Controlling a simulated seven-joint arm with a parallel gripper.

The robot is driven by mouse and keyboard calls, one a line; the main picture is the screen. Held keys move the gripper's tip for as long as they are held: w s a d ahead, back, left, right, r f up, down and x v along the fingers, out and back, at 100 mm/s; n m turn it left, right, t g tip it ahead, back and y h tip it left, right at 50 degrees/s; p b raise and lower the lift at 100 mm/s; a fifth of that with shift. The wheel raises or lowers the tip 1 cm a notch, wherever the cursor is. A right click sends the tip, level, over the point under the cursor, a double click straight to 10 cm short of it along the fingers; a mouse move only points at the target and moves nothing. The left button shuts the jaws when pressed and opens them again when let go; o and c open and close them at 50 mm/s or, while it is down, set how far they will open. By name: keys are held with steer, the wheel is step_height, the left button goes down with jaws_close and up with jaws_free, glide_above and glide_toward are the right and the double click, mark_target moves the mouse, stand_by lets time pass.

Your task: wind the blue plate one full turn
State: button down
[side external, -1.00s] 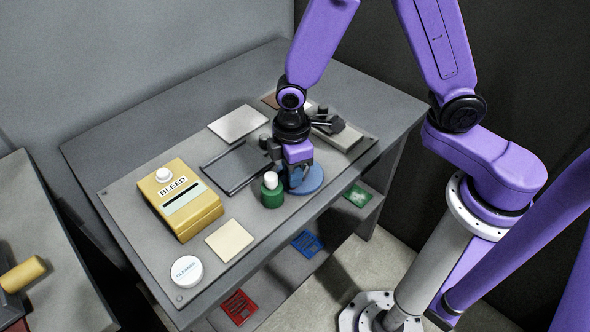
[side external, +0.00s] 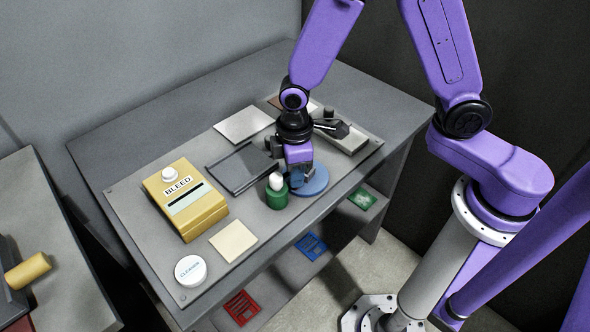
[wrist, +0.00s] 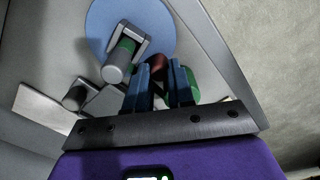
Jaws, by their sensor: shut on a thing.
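The blue plate (side external: 316,184) is a flat round disc on the grey work panel, partly covered by my gripper in the side view. It shows at the top left of the wrist view (wrist: 101,25), with grey parts in front of it. My gripper (side external: 297,182) points down at the plate's left part. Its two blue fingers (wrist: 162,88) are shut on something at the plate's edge.
A green cylinder with a white top (side external: 276,197) stands close left of my gripper. A yellow BLEED box (side external: 186,203) and a white CLEANER disc (side external: 190,270) are further left. A dark lever (side external: 335,128) sits behind the plate. The table's front edge is near.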

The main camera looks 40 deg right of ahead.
steer(key=c, duration=1)
jaws_free()
steer(key=shift+r, duration=0.15)
step_height(320, 180, up, 17)
steer(key=shift+r, duration=0.1)
